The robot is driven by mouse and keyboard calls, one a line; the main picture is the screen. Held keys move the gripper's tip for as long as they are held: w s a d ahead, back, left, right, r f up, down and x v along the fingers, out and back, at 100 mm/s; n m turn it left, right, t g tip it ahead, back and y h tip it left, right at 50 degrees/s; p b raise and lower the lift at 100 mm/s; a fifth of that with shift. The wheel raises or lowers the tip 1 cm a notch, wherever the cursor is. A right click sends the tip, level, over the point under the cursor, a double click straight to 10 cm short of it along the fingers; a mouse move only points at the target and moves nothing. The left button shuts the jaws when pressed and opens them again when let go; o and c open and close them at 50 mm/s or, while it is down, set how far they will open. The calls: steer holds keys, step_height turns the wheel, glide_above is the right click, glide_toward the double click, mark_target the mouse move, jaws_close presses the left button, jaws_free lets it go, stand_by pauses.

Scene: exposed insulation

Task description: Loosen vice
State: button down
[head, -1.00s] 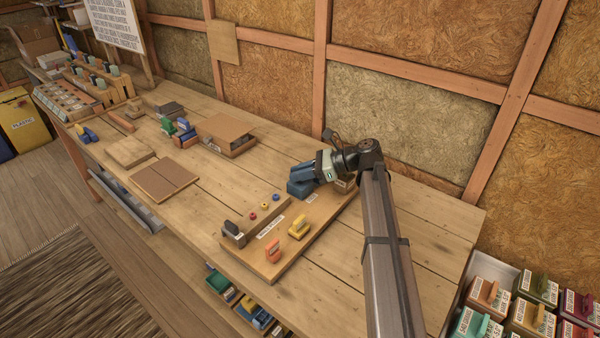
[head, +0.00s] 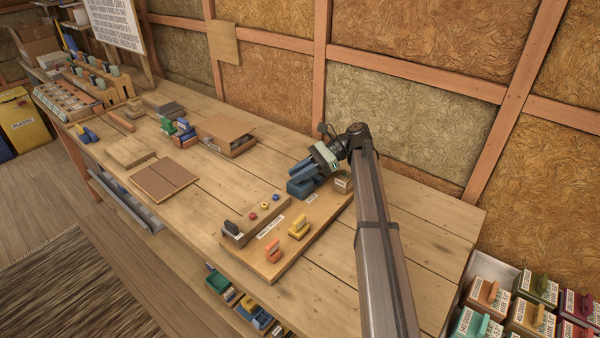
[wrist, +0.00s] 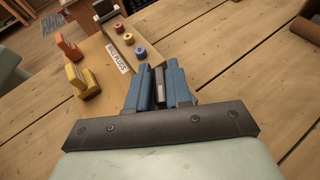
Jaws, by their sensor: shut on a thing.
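In the wrist view, the fingers (wrist: 158,78) are close together around a narrow dark piece (wrist: 159,84). This piece appears to be part of the vice, but its full shape is hidden by the fingers.
A small labelled block (head: 343,184) stands just right of the vice. The board also carries a yellow clamp-like piece (head: 299,227), an orange one (head: 273,250) and a strip with coloured knobs (head: 252,217). A cardboard box (head: 226,136) lies farther back. Bench right of my arm is clear.

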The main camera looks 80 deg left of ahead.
steer(key=c, duration=1.1)
jaws_free()
steer(key=shift+d, duration=0.1)
